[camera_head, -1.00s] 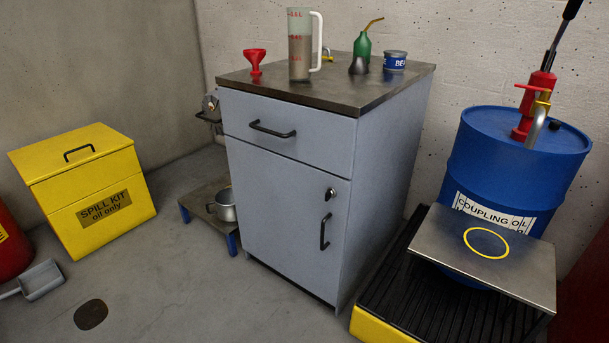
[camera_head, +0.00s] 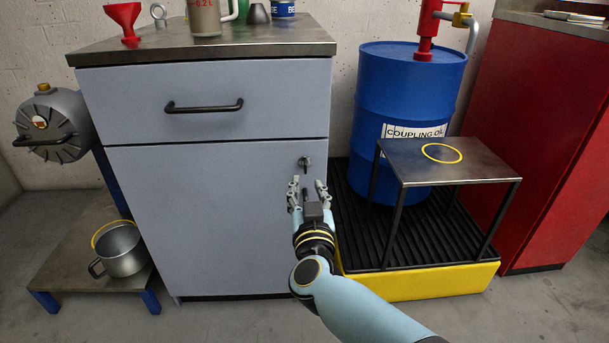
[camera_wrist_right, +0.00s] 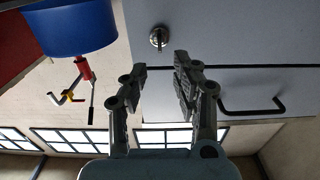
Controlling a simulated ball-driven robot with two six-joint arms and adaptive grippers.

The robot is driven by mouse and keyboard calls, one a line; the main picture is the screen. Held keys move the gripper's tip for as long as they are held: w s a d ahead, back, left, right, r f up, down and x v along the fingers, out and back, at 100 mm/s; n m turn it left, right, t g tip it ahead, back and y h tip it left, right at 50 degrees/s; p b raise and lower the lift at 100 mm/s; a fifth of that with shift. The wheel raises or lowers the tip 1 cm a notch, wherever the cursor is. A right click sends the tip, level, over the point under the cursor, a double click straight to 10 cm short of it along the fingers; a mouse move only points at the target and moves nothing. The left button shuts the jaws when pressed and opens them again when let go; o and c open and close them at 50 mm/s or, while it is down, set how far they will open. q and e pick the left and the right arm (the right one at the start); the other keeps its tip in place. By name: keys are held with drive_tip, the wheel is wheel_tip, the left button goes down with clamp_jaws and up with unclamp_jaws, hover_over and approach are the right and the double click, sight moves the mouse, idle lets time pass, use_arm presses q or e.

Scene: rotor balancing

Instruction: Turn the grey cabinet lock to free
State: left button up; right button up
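The grey cabinet (camera_head: 220,220) stands in front of me with its door and drawer closed. Its lock (camera_head: 305,162) is a small round metal piece at the door's upper right; it also shows in the right wrist view (camera_wrist_right: 158,37), just beyond the fingertips. My right gripper (camera_head: 309,183) is just below and in front of the lock, fingers apart and empty. In the right wrist view the open fingers (camera_wrist_right: 158,75) have a clear gap, and the lock appears apart from them. The door's lower handle is hidden behind my right arm. My left gripper is not in view.
The drawer handle (camera_head: 204,106) sticks out above the door. At right, a small metal stand (camera_head: 470,165) and a blue drum (camera_head: 405,90) stand on a yellow-edged drip tray (camera_head: 420,283). A pot (camera_head: 122,252) sits on a low platform at left.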

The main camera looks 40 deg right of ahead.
sight(305, 168)
drive_tip(key=b+x, duration=0.1)
drive_tip(key=x, duration=0.5)
drive_tip(key=shift+w+d+f+b, duration=0.1)
drive_tip(key=shift+w+f+b, duration=0.15)
drive_tip(key=shift+b, duration=0.1)
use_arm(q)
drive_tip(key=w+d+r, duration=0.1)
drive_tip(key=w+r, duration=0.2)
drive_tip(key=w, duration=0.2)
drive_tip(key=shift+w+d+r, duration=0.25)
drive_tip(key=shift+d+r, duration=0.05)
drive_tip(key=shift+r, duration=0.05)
use_arm(e)
drive_tip(key=shift+w+d+r, duration=0.15)
drive_tip(key=shift+w+d, duration=0.25)
drive_tip(key=shift+w, duration=0.2)
drive_tip(key=shift+c, duration=0.3)
clamp_jaws()
